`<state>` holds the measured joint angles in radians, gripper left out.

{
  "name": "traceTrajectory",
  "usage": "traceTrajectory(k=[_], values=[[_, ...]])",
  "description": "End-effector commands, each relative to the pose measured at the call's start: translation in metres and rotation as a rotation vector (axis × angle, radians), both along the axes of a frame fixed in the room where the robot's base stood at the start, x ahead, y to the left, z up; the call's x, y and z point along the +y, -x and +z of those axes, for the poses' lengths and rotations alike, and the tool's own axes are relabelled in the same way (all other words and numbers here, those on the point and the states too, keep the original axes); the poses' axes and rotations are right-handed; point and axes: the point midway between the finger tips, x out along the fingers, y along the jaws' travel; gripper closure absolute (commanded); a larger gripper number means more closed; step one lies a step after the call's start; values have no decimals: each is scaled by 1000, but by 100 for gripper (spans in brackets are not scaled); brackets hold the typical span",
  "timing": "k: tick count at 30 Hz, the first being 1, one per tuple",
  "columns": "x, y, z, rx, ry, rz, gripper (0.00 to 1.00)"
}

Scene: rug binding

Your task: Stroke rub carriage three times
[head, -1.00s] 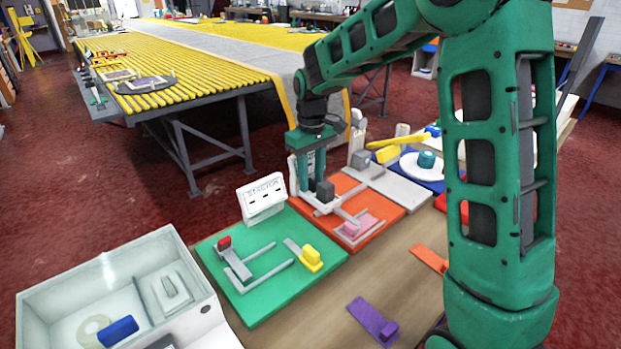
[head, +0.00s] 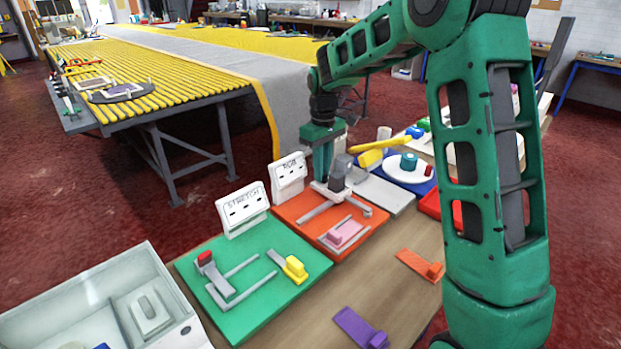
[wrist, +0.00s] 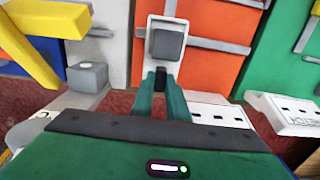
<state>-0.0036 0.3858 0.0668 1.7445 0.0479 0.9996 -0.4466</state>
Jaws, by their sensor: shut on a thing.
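The rub carriage (head: 331,190) is a pale sliding plate with a grey block on it, at the far edge of the orange board (head: 290,210). My gripper (head: 325,176) reaches down at the carriage and is shut on it. In the wrist view, the green fingers (wrist: 160,84) close on a small dark part beside the grey block (wrist: 166,42). The exact grip is partly hidden. The white RUB sign (head: 289,178) stands at the board's far left. A pink block (head: 343,234) sits between grey rails nearer me.
The green board (head: 250,300) with its STRETCH sign (head: 243,210) lies to the left. A grey slab (head: 392,195) and a yellow-handled tool (head: 380,145) are close on the right. Purple (head: 358,328) and orange (head: 420,264) pieces lie on the table front.

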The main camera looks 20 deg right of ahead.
Motion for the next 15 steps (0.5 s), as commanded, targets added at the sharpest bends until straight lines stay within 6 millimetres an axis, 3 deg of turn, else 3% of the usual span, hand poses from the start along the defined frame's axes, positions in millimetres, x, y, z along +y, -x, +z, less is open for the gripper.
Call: traceTrajectory(k=[4, 14, 15], values=[[-18, -10, 1, -3, 0, 0, 100], [-25, -13, 1, -7, 2, -3, 100], [-25, -13, 1, -7, 2, -4, 84]])
